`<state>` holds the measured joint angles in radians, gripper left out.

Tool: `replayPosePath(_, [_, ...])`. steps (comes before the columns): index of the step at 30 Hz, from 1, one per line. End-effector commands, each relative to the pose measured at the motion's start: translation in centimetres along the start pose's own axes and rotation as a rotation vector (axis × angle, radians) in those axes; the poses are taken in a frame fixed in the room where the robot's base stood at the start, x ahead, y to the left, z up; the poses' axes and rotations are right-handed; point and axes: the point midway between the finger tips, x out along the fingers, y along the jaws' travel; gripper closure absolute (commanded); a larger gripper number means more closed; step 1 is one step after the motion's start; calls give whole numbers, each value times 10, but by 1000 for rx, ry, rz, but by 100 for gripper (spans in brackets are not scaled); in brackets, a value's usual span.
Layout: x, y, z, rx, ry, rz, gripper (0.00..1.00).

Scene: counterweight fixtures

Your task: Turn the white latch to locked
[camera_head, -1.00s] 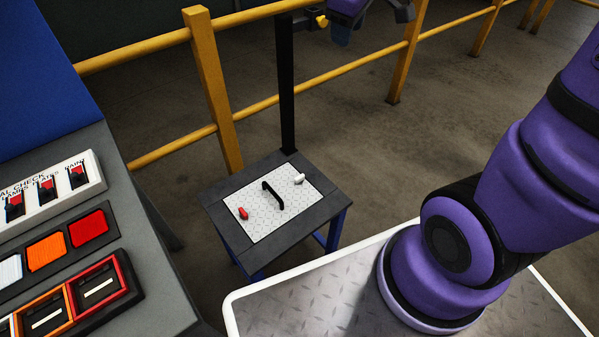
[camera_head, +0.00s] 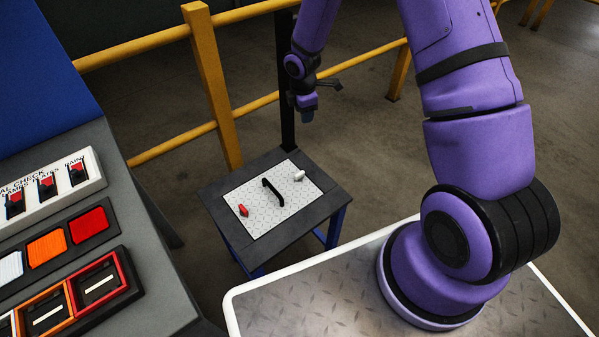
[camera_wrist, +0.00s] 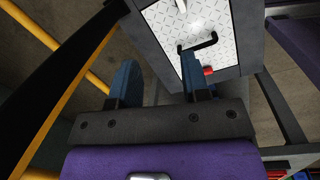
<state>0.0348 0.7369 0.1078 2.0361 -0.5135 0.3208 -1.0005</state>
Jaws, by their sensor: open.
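The white latch (camera_head: 299,175) sits on the right part of a silver tread plate (camera_head: 262,222) set in a small dark table. My gripper (camera_head: 322,90) hangs above and behind the table's far right corner, apart from the latch. In the wrist view my gripper (camera_wrist: 158,75) has its two blue fingers spread with nothing between them.
A black post (camera_head: 288,130) rises at the table's far edge, close to my gripper. Yellow railings (camera_head: 215,85) run behind it. A console (camera_head: 70,240) with switches and coloured buttons stands at the left.

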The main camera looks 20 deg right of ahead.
Motion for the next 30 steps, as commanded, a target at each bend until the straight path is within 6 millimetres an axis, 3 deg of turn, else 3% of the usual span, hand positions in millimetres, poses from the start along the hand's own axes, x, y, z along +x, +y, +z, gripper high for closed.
replayPosePath(1, [23,-3,-4,-40,9,-18,57])
replayPosePath(3, [51,-7,-10,-100,23,-35,57])
replayPosePath(9, [117,-22,-24,-245,64,-70,57])
replayPosePath(13, [141,-29,-30,-298,82,-80,57])
replayPosePath(23, [169,-34,-34,-324,91,-85,57])
replayPosePath(30, [210,-39,-37,-323,89,-85,57])
